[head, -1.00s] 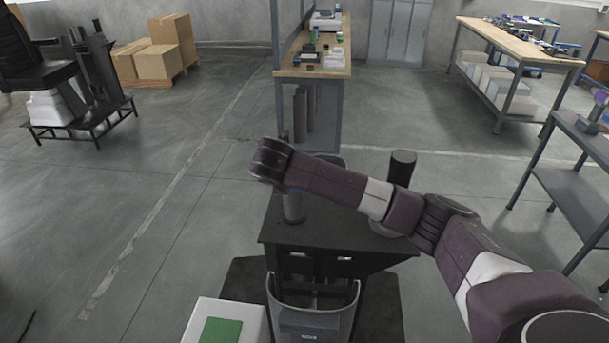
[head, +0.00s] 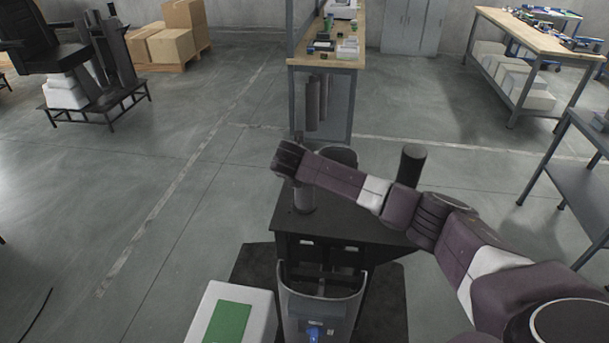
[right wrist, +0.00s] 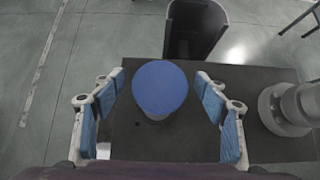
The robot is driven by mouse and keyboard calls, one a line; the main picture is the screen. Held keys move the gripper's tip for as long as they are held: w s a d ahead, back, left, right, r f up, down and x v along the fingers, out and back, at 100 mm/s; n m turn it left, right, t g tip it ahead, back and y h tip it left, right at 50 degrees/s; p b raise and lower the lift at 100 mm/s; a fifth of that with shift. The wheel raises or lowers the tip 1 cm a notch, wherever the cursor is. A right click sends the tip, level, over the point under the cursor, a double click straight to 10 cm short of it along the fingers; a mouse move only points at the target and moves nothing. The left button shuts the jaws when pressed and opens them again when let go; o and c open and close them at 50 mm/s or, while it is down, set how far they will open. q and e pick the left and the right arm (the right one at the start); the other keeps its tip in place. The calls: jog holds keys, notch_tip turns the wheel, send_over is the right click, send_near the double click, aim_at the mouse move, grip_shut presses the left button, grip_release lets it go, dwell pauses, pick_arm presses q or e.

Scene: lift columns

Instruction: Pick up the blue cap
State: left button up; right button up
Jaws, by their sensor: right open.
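The blue cap (right wrist: 160,88) shows in the right wrist view as a round blue disc on top of a grey cylinder standing on a dark tabletop (right wrist: 245,85). My right gripper (right wrist: 160,74) is open, with one blue-padded finger on each side of the cap and a gap on both sides. In the head view my right arm reaches over the dark table (head: 360,232). Its wrist is above the grey cylinder (head: 305,199), and the cap and fingers are hidden or too small to tell there. My left gripper is not in view.
A dark cylinder on a lighter round base (right wrist: 285,108) stands right of the cap on the same table. An open dark bin (right wrist: 195,30) is beyond the table edge. A white box with a green top (head: 228,322) is at the front.

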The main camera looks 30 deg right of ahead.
jog(key=c, duration=1.2)
jog(key=shift+r, duration=0.1)
jog(key=shift+c, duration=0.2)
